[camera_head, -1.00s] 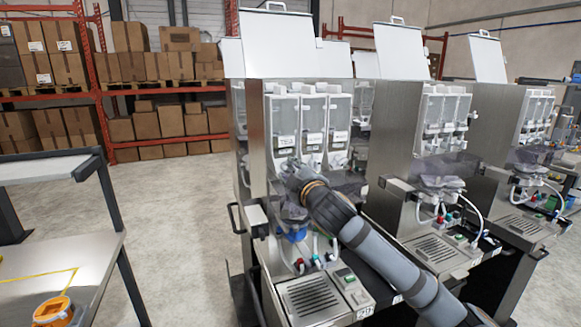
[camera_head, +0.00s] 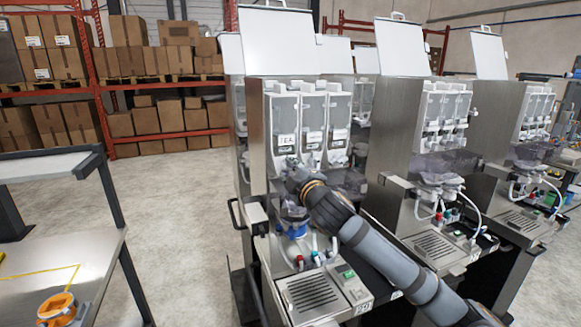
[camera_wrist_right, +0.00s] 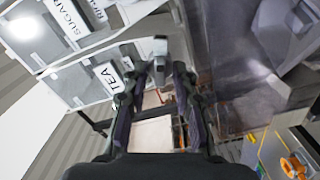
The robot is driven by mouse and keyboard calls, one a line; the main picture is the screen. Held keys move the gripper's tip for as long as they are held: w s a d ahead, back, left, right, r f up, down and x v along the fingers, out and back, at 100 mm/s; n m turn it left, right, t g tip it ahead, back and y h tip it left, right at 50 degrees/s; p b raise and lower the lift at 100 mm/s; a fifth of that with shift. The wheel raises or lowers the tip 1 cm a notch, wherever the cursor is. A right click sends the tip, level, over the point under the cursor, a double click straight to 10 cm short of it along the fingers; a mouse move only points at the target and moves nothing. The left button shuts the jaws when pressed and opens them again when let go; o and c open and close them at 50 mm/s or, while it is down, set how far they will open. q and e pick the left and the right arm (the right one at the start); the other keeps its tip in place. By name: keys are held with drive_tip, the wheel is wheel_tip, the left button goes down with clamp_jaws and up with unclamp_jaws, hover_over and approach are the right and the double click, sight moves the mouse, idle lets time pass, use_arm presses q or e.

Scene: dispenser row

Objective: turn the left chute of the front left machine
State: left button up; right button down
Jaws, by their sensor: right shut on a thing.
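The front left machine (camera_head: 259,150) has three clear canisters in a row. The left one (camera_head: 285,118) is labelled TEA, and its label also shows in the right wrist view. My right gripper (camera_head: 294,180) is at the front of this machine, just below the TEA canister. In the right wrist view my right gripper (camera_wrist_right: 160,80) is shut on a small grey piece, the left chute (camera_wrist_right: 160,47), which stands out between the fingertips. In the head view the gripper hides most of the chute. My left gripper is not in view.
A blue part (camera_head: 293,229) and tubes sit below the gripper, above the drip grille (camera_head: 312,294). More machines (camera_head: 436,130) stand to the right. A metal table (camera_head: 75,262) with an orange item (camera_head: 57,307) is at left. Open floor lies between.

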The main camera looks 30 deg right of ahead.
drive_tip(key=n+p, duration=0.4)
drive_tip(key=n, duration=0.1)
drive_tip(key=shift+n, duration=0.3)
drive_tip(key=n+p, duration=0.3)
drive_tip(key=n, duration=0.2)
drive_tip(key=shift+f, duration=0.15)
drive_tip(key=n+p, duration=0.2)
drive_tip(key=n, duration=0.3)
drive_tip(key=shift+f+n, duration=0.1)
drive_tip(key=shift+n, duration=0.3)
drive_tip(key=n+p, duration=0.1)
drive_tip(key=n, duration=0.1)
drive_tip(key=n+p, duration=0.1)
drive_tip(key=n, duration=0.2)
drive_tip(key=shift+s+d+f, duration=0.1)
drive_tip(key=shift+d+f, duration=0.05)
drive_tip(key=shift+n, duration=0.4)
drive_tip(key=c, duration=1.4)
unclamp_jaws()
